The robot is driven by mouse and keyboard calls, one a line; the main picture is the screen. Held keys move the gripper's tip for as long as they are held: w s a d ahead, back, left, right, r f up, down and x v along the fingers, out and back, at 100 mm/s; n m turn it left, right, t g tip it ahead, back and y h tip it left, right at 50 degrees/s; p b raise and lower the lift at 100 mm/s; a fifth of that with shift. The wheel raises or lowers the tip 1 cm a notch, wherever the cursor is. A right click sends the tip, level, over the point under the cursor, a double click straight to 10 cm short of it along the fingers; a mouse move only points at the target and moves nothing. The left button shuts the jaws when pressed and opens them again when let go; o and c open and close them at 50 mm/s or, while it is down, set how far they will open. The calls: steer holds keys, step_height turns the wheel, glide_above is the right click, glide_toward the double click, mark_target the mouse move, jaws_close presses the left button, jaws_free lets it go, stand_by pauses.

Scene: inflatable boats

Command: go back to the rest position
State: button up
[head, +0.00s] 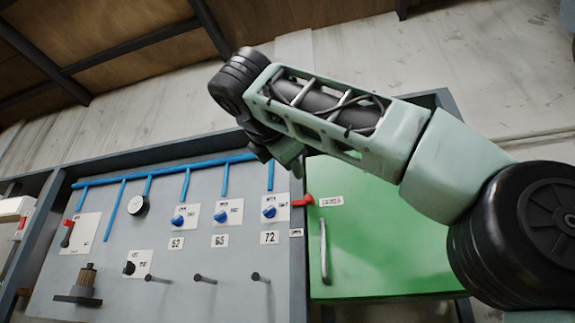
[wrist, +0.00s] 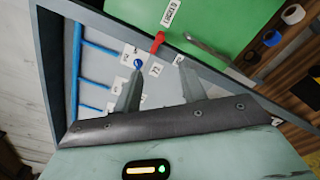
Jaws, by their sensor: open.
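My gripper (wrist: 160,80) is open in the wrist view, its two fingers apart with nothing between them. It points toward the grey panel (wrist: 88,70), the red lever (wrist: 157,43) and one blue knob (wrist: 138,63). In the head view my arm reaches in from the right, and my gripper (head: 278,152) hangs at the panel's upper right edge, mostly hidden by the arm. I cannot tell its exact distance from the panel.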

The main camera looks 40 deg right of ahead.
stand_by(0.5)
steer(key=w+a+f+n+t+y, duration=0.1)
steer(key=w+a+f+n+y, duration=0.15)
steer(key=w+a+f, duration=0.4)
steer(key=w+a+f+n+t+y, duration=0.1)
steer(key=a+f+y, duration=0.25)
steer(key=f, duration=0.55)
steer(key=a+f+g+y+b, duration=0.1)
steer(key=a+f+g+y, duration=0.3)
steer(key=f, duration=1.3)
steer(key=s+f+m+g+y, duration=0.1)
steer(key=s+f+m+g, duration=0.2)
steer(key=s+f, duration=0.5)
steer(key=s+f+m+g+y+b, duration=0.1)
steer(key=s+f, duration=0.7)
steer(key=f, duration=0.9)
steer(key=s+a+f+m+g+y+b, duration=0.1)
steer(key=s+f+m+g, duration=0.4)
steer(key=f, duration=0.7)
steer(key=s+m+y, duration=0.1)
steer(key=s+m, duration=0.1)
steer(key=shift+s+f+y, duration=0.25)
steer(key=shift+s+y, duration=0.15)
